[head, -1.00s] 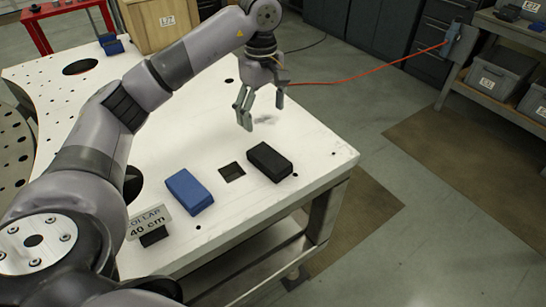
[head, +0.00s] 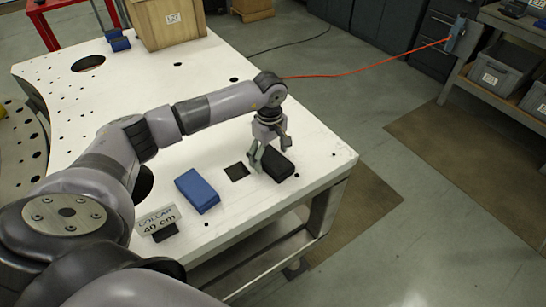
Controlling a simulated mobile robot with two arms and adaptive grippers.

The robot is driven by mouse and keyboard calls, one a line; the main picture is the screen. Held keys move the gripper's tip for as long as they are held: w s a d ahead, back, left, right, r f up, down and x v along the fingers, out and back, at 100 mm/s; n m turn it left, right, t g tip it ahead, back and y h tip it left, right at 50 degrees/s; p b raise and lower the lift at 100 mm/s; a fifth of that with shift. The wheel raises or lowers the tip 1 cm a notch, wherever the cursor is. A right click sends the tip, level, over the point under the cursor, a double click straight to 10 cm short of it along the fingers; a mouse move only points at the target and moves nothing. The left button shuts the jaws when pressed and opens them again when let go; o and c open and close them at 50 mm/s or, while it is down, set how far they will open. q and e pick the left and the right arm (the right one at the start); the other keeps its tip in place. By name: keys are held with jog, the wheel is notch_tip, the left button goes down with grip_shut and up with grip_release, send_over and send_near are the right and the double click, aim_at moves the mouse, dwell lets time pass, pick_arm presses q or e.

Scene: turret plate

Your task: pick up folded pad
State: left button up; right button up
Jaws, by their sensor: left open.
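A black block-shaped pad (head: 281,171) lies flat on the white table (head: 205,140) near its right front corner. A blue block-shaped pad (head: 197,192) lies to its left, beyond a square hole (head: 237,171) in the tabletop. I cannot tell from looks alone which one is the folded pad. My left gripper (head: 270,158) points down at the black pad with its fingers apart, one at the pad's left side and one by its far side. It hides part of the pad, and contact is unclear. My right gripper is not in view.
A "COLLAR 40 cm" sign (head: 158,220) stands at the near table edge, left of the blue pad. A wooden crate (head: 152,26) and small blue items (head: 119,42) sit at the far end. An orange cable (head: 360,73) runs behind the table. The middle of the tabletop is clear.

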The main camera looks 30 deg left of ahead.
pick_arm(q)
jog(key=shift+f, duration=0.3)
jog(key=shift+c, duration=0.4)
jog(key=c, duration=1.2)
jog(key=shift+r, duration=0.1)
